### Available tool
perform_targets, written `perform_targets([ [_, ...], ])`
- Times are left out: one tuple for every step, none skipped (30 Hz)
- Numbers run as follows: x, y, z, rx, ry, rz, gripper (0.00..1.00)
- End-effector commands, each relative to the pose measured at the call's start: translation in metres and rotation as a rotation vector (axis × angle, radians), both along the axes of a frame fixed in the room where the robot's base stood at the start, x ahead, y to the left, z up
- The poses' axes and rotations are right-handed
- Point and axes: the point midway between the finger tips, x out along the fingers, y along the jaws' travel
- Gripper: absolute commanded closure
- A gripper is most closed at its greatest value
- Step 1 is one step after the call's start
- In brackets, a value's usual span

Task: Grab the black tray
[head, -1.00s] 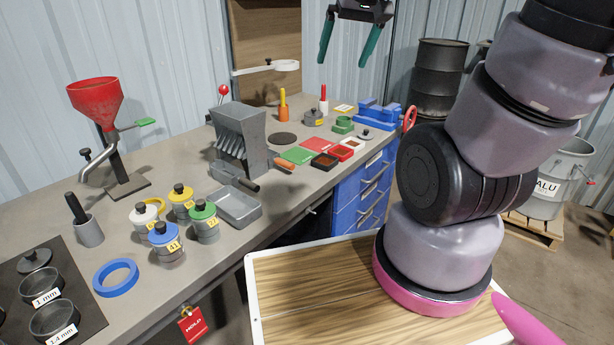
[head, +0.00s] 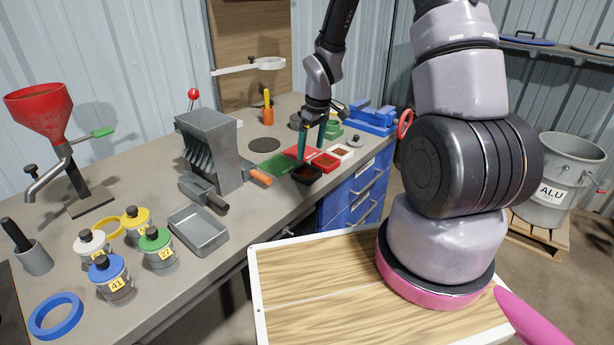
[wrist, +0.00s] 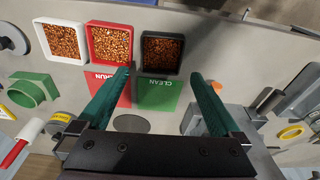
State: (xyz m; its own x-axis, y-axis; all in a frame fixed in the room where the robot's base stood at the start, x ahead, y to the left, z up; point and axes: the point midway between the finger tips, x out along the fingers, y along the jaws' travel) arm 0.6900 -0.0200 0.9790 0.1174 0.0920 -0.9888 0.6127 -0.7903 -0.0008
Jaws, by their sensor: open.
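The black tray (head: 307,174) is a small square tray near the front edge of the bench, with copper-brown granules in it. In the wrist view the black tray (wrist: 144,52) sits at top centre, at the end of the green CLEAN mat (wrist: 160,94). My gripper (head: 313,148) points down close above the trays in the head view. In the wrist view my gripper (wrist: 160,75) has its two green fingers wide apart, with nothing between the tips, and the black tray lies just beyond them.
A red tray (wrist: 110,27) stands close beside the black tray, with a white tray (wrist: 43,40) beyond it; both hold granules. An orange-handled tool (head: 257,177) and a grey slotted box (head: 212,140) stand on the other side. The grey metal tray (head: 197,247) is empty.

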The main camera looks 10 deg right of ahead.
Motion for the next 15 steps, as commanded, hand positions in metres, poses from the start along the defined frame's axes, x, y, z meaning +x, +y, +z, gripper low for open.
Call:
perform_targets([
  [0.000, 0.002, -0.010, -0.001, 0.003, 0.002, 0.00],
  [0.001, 0.002, -0.014, 0.000, 0.003, 0.001, 0.00],
  [0.001, 0.002, -0.020, 0.000, 0.003, 0.001, 0.00],
  [0.002, 0.002, -0.024, 0.000, 0.004, 0.000, 0.00],
  [0.002, 0.003, -0.027, 0.000, 0.002, -0.001, 0.00],
  [0.003, 0.003, -0.030, 0.000, 0.001, -0.001, 0.00],
  [0.003, 0.003, -0.031, -0.001, 0.001, 0.000, 0.00],
  [0.003, 0.004, -0.033, 0.000, 0.001, -0.001, 0.00],
  [0.003, 0.004, -0.035, 0.000, 0.001, -0.001, 0.00],
  [0.003, 0.004, -0.038, 0.000, 0.001, -0.001, 0.00],
  [0.004, 0.004, -0.041, -0.001, 0.002, -0.001, 0.00],
  [0.004, 0.005, -0.047, -0.001, 0.002, 0.000, 0.00],
  [0.004, 0.005, -0.052, -0.001, 0.003, 0.000, 0.00],
  [0.004, 0.006, -0.057, -0.001, 0.003, 0.000, 0.00],
  [0.005, 0.007, -0.063, -0.001, 0.003, 0.001, 0.00],
])
